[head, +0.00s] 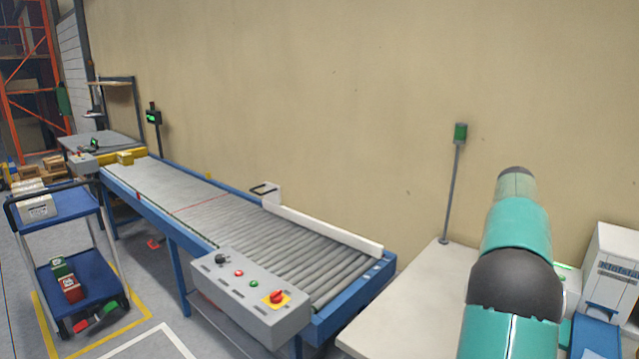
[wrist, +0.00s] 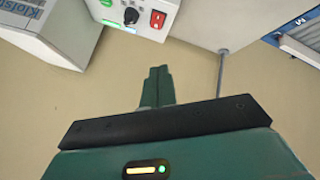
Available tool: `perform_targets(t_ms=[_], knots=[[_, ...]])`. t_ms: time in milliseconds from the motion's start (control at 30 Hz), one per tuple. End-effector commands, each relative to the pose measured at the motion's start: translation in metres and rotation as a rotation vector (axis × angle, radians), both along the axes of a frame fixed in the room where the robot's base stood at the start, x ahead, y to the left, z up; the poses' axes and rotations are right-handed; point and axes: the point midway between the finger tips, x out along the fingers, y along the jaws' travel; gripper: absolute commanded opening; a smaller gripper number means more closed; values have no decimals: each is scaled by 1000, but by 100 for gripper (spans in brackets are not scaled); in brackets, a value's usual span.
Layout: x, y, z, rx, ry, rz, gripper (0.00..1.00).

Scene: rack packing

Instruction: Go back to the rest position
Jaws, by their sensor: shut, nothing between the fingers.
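My gripper (wrist: 158,86) shows in the wrist view with its two green fingers together and nothing between them. It points toward the beige wall, apart from the things around it. In the head view my teal and dark grey arm rises at the right, in front of the white table (head: 395,318); the gripper itself is hidden there.
A roller conveyor (head: 215,208) runs along the wall, with a grey control box (head: 250,300) at its near end. A blue cart (head: 75,278) stands at the left. In the wrist view a white device (wrist: 140,14) with a red switch and a grey post (wrist: 221,70) are close to the fingers.

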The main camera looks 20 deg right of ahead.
Motion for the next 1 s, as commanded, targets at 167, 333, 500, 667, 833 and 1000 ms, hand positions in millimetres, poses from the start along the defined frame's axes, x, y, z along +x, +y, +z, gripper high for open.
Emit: perform_targets(t_ms=[167, 333, 500, 667, 833, 1000], knots=[[27, 111, 36, 71, -48, 89, 0], [32, 216, 55, 140, -78, 177, 0], [17, 319, 63, 209, -90, 270, 0], [-12, 410, 59, 267, -90, 361, 0], [-58, 496, 43, 321, -76, 457, 0], [-114, 567, 15, 366, -51, 552, 0]])
